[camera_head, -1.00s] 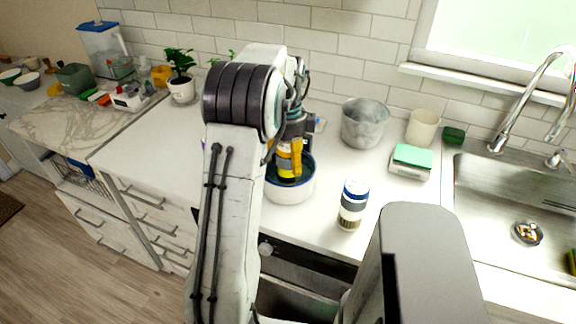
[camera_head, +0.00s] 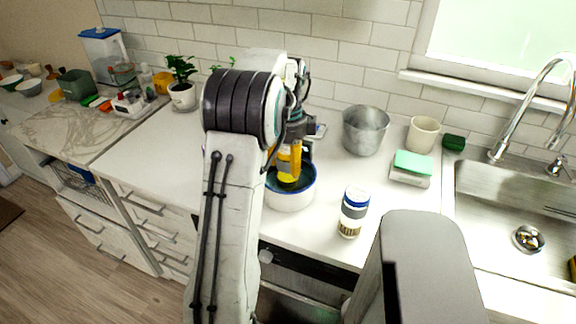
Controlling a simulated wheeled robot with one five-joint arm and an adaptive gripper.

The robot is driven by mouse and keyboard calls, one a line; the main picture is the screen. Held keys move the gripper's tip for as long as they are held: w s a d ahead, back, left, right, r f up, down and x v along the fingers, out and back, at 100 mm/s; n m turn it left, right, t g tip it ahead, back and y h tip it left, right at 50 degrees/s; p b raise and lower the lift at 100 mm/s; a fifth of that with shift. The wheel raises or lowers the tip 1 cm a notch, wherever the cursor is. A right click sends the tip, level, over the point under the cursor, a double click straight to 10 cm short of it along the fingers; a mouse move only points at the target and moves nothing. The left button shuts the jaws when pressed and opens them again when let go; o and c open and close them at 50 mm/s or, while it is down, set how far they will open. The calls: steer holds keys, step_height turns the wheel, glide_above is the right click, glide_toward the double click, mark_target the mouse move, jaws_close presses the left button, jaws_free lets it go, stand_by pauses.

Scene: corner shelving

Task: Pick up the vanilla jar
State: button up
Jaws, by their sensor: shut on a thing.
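My gripper (camera_head: 291,163) points down over a white bowl with a dark blue inside (camera_head: 290,201). It is shut on a yellow jar-like thing (camera_head: 289,166), which is at the bowl's mouth. My arm and gripper hide part of this thing, and its label cannot be read. Whether it touches the bowl's bottom cannot be told. A white jar with a blue lid and a dark lower band (camera_head: 353,212) stands upright on the counter, to the right of the bowl and apart from my gripper. Its label is too small to read.
A grey metal pot (camera_head: 365,131), a cream cup (camera_head: 422,134) and a green-topped sponge box (camera_head: 411,167) stand behind to the right. The sink (camera_head: 510,205) is at far right. A potted plant (camera_head: 182,94) stands at back left.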

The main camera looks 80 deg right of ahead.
step_height(320, 180, up, 8)
steer(key=shift+r+p, duration=0.25)
steer(key=shift+p, duration=0.2)
steer(key=shift+r+p, duration=1.55)
steer(key=shift+r, duration=0.25)
steer(key=shift+s+f, duration=0.1)
